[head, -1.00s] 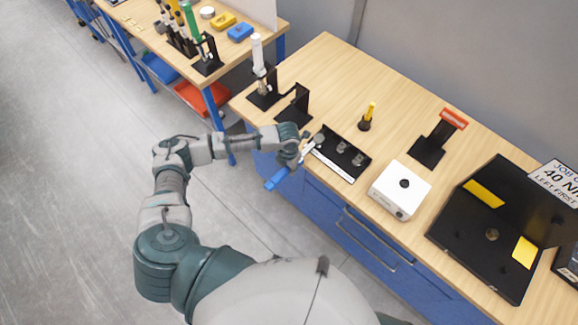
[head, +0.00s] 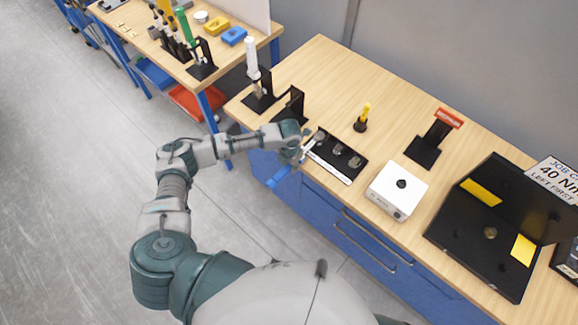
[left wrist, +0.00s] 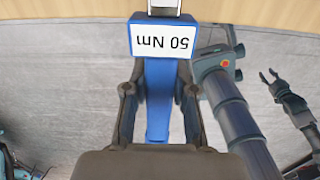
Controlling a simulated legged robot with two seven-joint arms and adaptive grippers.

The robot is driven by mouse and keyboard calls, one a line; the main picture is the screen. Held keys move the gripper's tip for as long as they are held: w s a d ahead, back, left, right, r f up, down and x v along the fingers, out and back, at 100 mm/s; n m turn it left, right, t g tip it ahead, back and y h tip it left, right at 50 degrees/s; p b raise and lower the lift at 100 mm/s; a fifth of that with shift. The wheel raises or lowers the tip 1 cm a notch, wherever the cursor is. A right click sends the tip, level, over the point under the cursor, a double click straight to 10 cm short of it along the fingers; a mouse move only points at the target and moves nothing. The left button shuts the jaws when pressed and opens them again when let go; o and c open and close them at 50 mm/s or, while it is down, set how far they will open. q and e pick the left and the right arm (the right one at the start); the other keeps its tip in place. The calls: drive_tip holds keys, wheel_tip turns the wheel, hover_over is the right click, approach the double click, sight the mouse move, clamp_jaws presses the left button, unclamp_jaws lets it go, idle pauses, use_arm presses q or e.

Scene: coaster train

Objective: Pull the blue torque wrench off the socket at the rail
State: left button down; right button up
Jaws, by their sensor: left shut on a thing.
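The blue torque wrench (head: 279,176) has a blue handle and a silver shaft. Its handle hangs out past the bench's front edge, and its head end lies at the left end of the black socket rail (head: 326,168). I cannot tell whether the head still sits on its socket. My left gripper (head: 299,157) is shut on the wrench. In the left wrist view the blue wrench (left wrist: 158,88), with an upside-down "50 Nm" label, runs between the fingers (left wrist: 158,92). Two sockets (head: 346,156) show on the rail. My right gripper (left wrist: 271,83) shows in the left wrist view, open and empty.
A white box (head: 397,190) stands right of the rail, and a black bracket (head: 293,105) stands close left of it. A yellow-handled tool (head: 363,118) is behind. A black tray (head: 470,245) fills the right side. Floor is free in front of the bench.

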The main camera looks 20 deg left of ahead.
use_arm(q)
drive_tip(key=shift+w+d+r, duration=0.1)
drive_tip(key=shift+w+d, duration=0.15)
drive_tip(key=shift+w, duration=0.45)
drive_tip(key=shift+w+d, duration=0.1)
drive_tip(key=shift+w, duration=0.15)
idle(1.0)
drive_tip(key=shift+w+r+p, duration=0.1)
drive_tip(key=shift+r+p, duration=1.05)
drive_tip(key=shift+p, duration=0.35)
